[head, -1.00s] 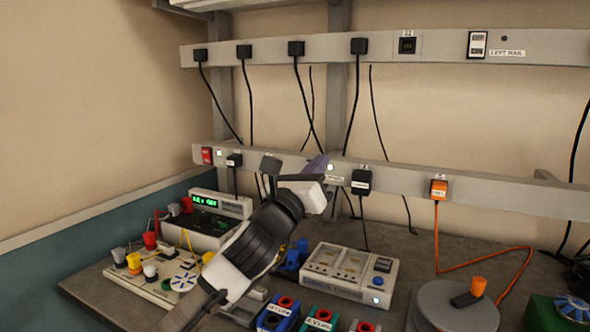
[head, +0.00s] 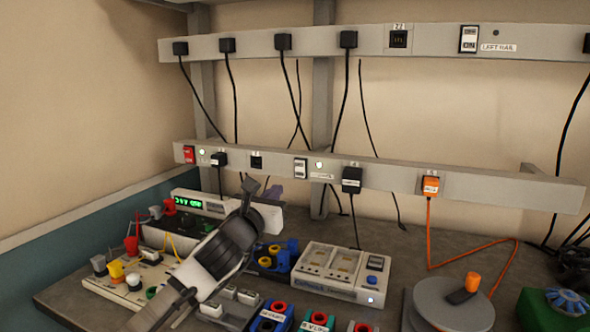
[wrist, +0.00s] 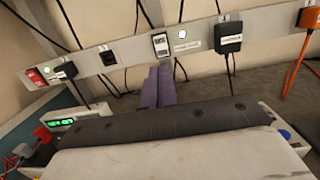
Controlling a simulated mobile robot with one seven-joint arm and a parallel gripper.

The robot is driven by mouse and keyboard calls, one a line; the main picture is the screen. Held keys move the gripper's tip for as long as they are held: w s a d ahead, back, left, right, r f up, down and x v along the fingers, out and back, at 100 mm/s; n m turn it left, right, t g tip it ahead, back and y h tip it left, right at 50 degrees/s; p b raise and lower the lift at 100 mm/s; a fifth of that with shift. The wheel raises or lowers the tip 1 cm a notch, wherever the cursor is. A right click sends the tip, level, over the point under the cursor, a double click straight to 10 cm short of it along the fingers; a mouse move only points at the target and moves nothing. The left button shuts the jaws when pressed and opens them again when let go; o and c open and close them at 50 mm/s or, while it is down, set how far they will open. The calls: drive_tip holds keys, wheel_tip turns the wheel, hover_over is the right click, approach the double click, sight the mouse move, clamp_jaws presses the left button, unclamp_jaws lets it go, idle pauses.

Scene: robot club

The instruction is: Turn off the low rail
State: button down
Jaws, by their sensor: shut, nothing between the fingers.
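The low rail (head: 420,181) runs along the wall above the bench. On it are a white rocker switch (head: 300,168), with a lit greenish lamp (head: 319,165) and a small label too blurred to read, and a red switch (head: 189,154) at the left end beside another lit lamp (head: 202,152). The wrist view shows the white switch (wrist: 160,44), its lit lamp (wrist: 183,35) and the red switch (wrist: 35,76). My gripper (head: 272,194) is shut and empty, its purple fingers below the white switch and apart from it. The fingers also show in the wrist view (wrist: 158,84).
Black plugs (head: 351,180) and an orange plug (head: 430,185) sit in the low rail with hanging cables. An upper rail (head: 440,40) carries another switch (head: 468,39). A charger (head: 341,270), power supply (head: 190,220) and cable reel (head: 450,305) crowd the bench.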

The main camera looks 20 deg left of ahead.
drive_tip(key=p, duration=0.4)
approach(300, 164)
drive_tip(key=w, duration=0.5)
drive_tip(key=shift+w+r, duration=0.15)
drive_tip(key=shift+r, duration=0.15)
drive_tip(key=shift+w, duration=0.75)
drive_tip(key=shift+w+r, duration=0.15)
drive_tip(key=shift+w, duration=0.05)
drive_tip(key=shift+s+d, duration=0.15)
